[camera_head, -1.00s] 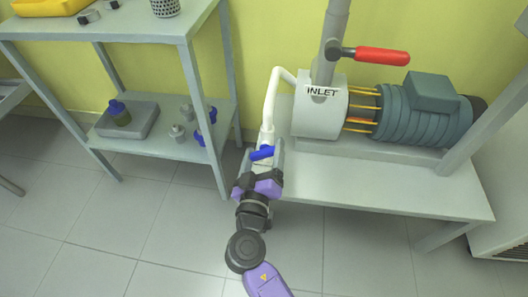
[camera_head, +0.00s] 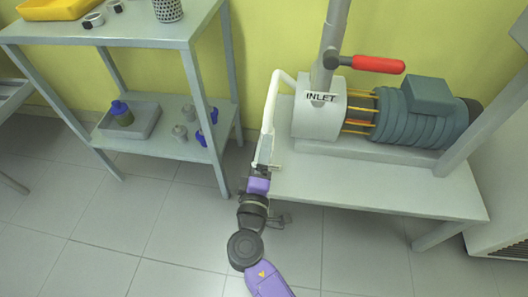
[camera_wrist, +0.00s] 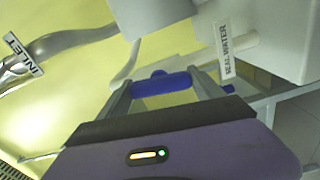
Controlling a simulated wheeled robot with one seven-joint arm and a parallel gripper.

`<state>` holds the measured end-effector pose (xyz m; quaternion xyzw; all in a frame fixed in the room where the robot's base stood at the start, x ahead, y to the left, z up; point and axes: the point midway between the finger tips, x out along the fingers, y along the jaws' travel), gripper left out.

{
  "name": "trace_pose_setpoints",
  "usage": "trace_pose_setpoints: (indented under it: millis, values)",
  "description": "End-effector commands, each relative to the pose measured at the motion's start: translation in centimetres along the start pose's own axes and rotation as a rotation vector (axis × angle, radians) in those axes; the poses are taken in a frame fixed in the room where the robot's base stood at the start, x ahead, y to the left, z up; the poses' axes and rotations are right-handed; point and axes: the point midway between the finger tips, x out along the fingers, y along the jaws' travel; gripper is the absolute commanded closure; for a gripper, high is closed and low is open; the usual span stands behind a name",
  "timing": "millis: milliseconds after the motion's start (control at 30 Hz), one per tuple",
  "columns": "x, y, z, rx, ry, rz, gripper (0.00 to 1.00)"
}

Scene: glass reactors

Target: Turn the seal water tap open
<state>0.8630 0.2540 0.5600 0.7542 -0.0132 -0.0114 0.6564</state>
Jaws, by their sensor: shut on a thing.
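The seal water tap is on a white pipe (camera_head: 270,108) that curves down from the pump's inlet housing. Its blue handle (camera_wrist: 162,84) lies between the two fingers of my gripper (camera_wrist: 163,90) in the wrist view. The fingers are shut on it. In the head view my gripper (camera_head: 262,165) is at the pipe's lower end, beside the bench's left edge, and hides the blue handle. A "SEAL WATER" label (camera_wrist: 226,50) shows right of the handle in the wrist view.
The pump with its grey motor (camera_head: 420,112) stands on a bench (camera_head: 370,185). A red-handled valve (camera_head: 375,64) is above the pump, apart from my gripper. A shelf (camera_head: 175,45) with small items stands to the left. Floor between them is open.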

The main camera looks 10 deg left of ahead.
Motion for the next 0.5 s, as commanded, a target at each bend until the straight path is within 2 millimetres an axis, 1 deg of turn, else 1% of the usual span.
trace_pose_setpoints:
  millis: [200, 500]
  values:
    - [-0.08, -0.09, -0.11, -0.056, 0.002, -0.002, 0.64]
    - [-0.09, -0.15, -0.12, -0.071, 0.003, -0.002, 0.64]
